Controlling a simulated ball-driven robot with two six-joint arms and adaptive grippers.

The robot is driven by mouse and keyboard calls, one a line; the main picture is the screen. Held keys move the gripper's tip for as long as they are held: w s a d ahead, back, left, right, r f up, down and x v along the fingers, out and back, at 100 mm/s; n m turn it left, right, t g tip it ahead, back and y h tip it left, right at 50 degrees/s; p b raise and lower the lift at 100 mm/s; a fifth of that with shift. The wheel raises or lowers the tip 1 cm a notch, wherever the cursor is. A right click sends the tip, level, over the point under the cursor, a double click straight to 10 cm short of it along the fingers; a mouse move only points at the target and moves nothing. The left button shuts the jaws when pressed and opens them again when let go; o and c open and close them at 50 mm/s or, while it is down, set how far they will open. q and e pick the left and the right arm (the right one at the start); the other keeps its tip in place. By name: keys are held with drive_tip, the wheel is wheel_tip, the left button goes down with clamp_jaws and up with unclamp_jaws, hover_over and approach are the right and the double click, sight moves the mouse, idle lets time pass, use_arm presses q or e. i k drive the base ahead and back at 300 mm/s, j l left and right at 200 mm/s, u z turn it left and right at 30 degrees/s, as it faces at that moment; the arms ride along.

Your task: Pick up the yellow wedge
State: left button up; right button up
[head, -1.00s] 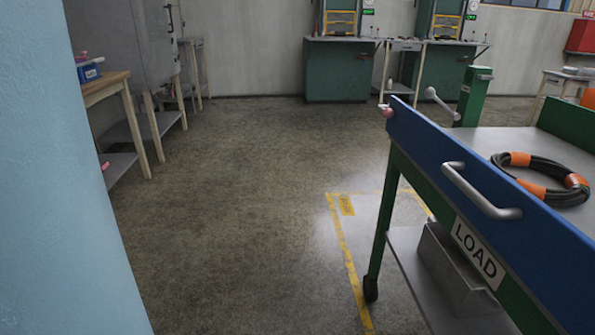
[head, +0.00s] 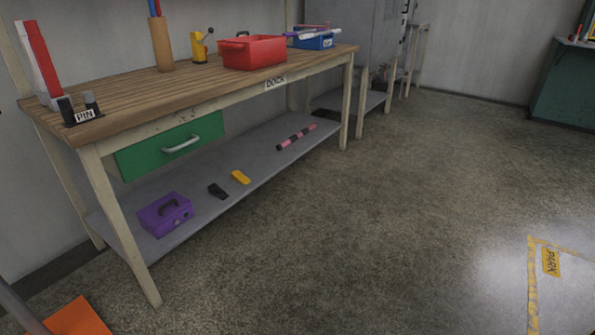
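The yellow wedge (head: 240,177) lies on the grey lower shelf (head: 262,163) of a wooden-topped workbench, near the shelf's middle. A black wedge-like piece (head: 218,191) lies just to its left, apart from it. Neither of my grippers shows in the head view, so I cannot see whether they are open or shut.
A purple box (head: 165,214) and a pink-and-black rod (head: 296,137) share the shelf. A green drawer (head: 170,148) hangs above its left part. The bench top (head: 190,82) holds a red toolbox (head: 252,51). Open floor (head: 370,220) lies in front. Something orange (head: 78,318) is at lower left.

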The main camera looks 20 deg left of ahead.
sight(236, 175)
drive_tip(key=u, duration=1)
drive_tip(key=i+l+u, duration=0.15)
drive_tip(key=i+l, duration=0.9)
drive_tip(key=i, duration=0.2)
